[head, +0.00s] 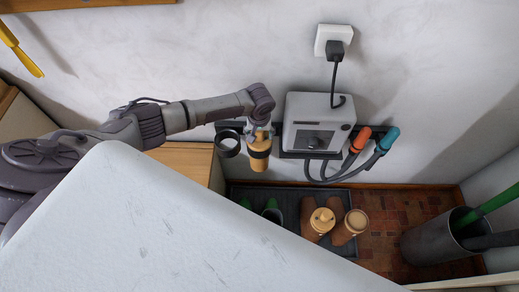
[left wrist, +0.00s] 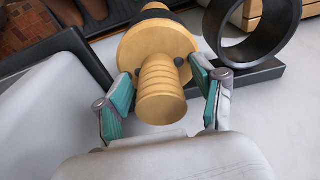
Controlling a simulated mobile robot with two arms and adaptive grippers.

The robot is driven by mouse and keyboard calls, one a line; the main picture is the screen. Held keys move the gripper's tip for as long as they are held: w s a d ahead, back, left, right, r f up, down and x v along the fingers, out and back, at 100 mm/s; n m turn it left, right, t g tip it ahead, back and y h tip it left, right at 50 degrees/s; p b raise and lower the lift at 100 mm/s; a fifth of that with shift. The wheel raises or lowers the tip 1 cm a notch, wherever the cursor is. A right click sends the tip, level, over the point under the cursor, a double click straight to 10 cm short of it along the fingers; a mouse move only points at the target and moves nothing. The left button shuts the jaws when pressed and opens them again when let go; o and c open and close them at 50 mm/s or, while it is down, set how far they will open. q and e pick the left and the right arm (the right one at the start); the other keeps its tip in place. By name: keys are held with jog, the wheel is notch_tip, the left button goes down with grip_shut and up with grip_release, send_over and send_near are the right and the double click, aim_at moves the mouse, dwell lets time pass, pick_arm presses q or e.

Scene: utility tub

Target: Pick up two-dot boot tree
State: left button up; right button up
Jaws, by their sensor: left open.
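The two-dot boot tree (left wrist: 160,50) is pale wood, with a ribbed round handle and a wide disc carrying two dark dots. In the head view the boot tree (head: 259,163) sits upright at the wall rack, with a dark band around it. My left gripper (head: 258,132) is over its top. In the left wrist view my left gripper (left wrist: 162,92) is open, with one teal-padded finger on each side of the handle. A gap shows beside the handle; I cannot tell whether either finger touches. My right gripper is not in view.
An empty black ring (head: 228,143) is just left of the boot tree. A grey wall unit (head: 318,122) with hoses is close on the right. Boots with wooden trees (head: 322,215) stand on a dark tray (head: 290,192) below. A large white surface (head: 150,225) fills the foreground.

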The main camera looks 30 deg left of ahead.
pick_arm(q)
jog(key=shift+r, duration=0.1)
grip_shut()
dwell(0.3)
notch_tip(320, 180, up, 28)
jog(key=p, duration=0.2)
dwell(0.6)
jog(key=c, duration=0.8)
grip_release()
jog(key=shift+c, duration=0.2)
grip_shut()
